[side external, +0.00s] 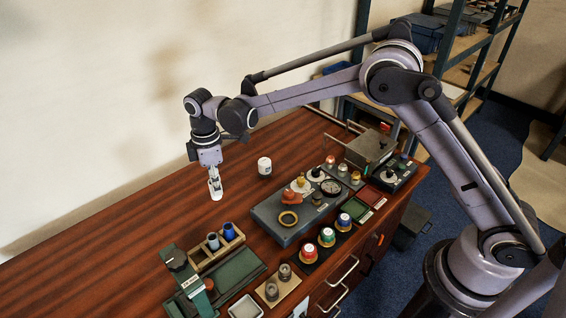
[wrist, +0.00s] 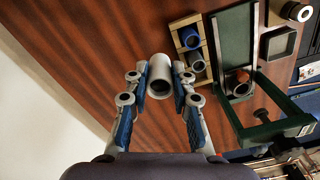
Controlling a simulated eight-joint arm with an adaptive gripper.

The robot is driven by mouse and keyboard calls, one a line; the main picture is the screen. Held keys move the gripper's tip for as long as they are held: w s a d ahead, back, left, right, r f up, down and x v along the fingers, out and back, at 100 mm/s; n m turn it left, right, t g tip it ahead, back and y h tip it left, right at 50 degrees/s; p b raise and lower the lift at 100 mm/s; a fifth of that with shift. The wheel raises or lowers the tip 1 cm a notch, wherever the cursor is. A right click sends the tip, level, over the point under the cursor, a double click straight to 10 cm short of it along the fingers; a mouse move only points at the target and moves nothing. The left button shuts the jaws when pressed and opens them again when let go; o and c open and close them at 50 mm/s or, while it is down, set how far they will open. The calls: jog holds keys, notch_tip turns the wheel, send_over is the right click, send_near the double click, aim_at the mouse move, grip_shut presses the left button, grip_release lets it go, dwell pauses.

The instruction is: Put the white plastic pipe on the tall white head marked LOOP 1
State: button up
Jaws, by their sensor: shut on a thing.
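The white plastic pipe (side external: 215,188) hangs roughly upright, held by my gripper above the wooden bench, left of the grey manifold block (side external: 268,217). In the wrist view the pipe (wrist: 160,67) shows end-on, with its dark bore facing the camera. My gripper (wrist: 160,90) is shut on it, with blue pads on either side. The block carries pale-based fittings, one with a brass top (side external: 300,184) and one with a dark top (side external: 316,174). No LOOP 1 marking is legible, so I cannot tell which head it is.
A white cylinder (side external: 264,166) stands on the bench behind the block. A wooden rack (side external: 236,240) with blue and grey pipes and a green clamp tool (side external: 186,270) stand in front. The bench at left is bare.

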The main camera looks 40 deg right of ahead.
jog(key=w+d+r, duration=0.1)
jog(key=d+r, duration=0.2)
jog(key=d, duration=1.3)
jog(key=w+d+r, duration=0.1)
jog(key=d+r, duration=0.1)
jog(key=d, duration=1.4)
send_over(266, 160)
notch_tip(266, 160, down, 7)
jog(key=shift+r, duration=0.2)
jog(key=shift+f, duration=2.05)
jog(key=shift+f, duration=0.1)
jog(key=o, duration=0.9)
